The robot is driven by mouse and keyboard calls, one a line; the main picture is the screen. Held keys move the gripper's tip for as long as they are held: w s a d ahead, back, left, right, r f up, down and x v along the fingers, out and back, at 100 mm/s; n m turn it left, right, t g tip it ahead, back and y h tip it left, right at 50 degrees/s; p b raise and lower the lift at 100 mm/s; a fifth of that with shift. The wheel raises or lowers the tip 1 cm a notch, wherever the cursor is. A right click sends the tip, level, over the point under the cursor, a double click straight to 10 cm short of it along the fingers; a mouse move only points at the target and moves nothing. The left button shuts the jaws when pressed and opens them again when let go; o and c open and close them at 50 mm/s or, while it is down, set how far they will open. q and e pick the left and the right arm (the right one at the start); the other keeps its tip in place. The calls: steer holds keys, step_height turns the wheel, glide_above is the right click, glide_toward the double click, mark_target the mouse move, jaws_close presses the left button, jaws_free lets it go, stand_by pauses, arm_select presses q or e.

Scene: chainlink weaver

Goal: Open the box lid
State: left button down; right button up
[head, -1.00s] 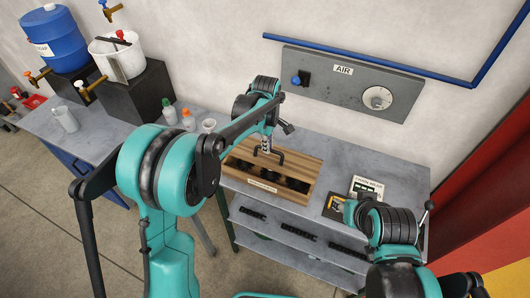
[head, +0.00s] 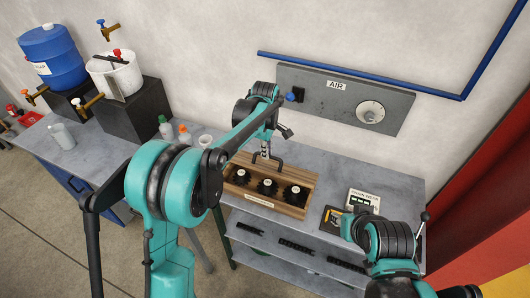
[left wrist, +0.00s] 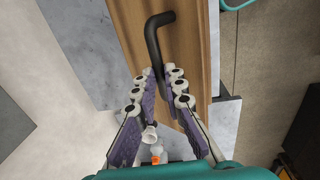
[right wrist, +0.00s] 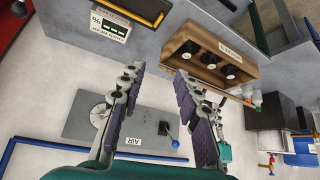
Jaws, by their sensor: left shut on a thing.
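The wooden box (head: 286,208) stands on the grey bench, with three black round parts with white tops (head: 267,187) showing inside. My left gripper (head: 266,150) is above the box's back side, shut on the black bent handle (head: 279,163). In the left wrist view the fingers (left wrist: 161,74) are around this handle (left wrist: 155,35), and the wooden lid (left wrist: 188,35) shows beside it. The lid's exact tilt is hard to tell. My right gripper (right wrist: 157,76) is open and empty; the open box (right wrist: 205,57) lies beyond it in the right wrist view.
A grey AIR panel (head: 320,105) with a blue lever and dial is on the wall behind. A labelled device (head: 362,202) sits right of the box. Bottles (head: 184,134) and a white cup (head: 205,142) stand to the left. The bench right of the box is partly clear.

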steer(key=shift+w+a, duration=0.1)
jaws_close()
steer(key=n+t+h, duration=0.4)
steer(key=n+t, duration=0.1)
steer(key=n, duration=2.7)
glide_toward(253, 166)
steer(key=x, duration=0.3)
steer(key=r+x, duration=0.1)
steer(key=x, duration=0.2)
steer(key=r+x, duration=0.1)
steer(key=x, duration=0.1)
steer(key=shift+x, duration=0.85)
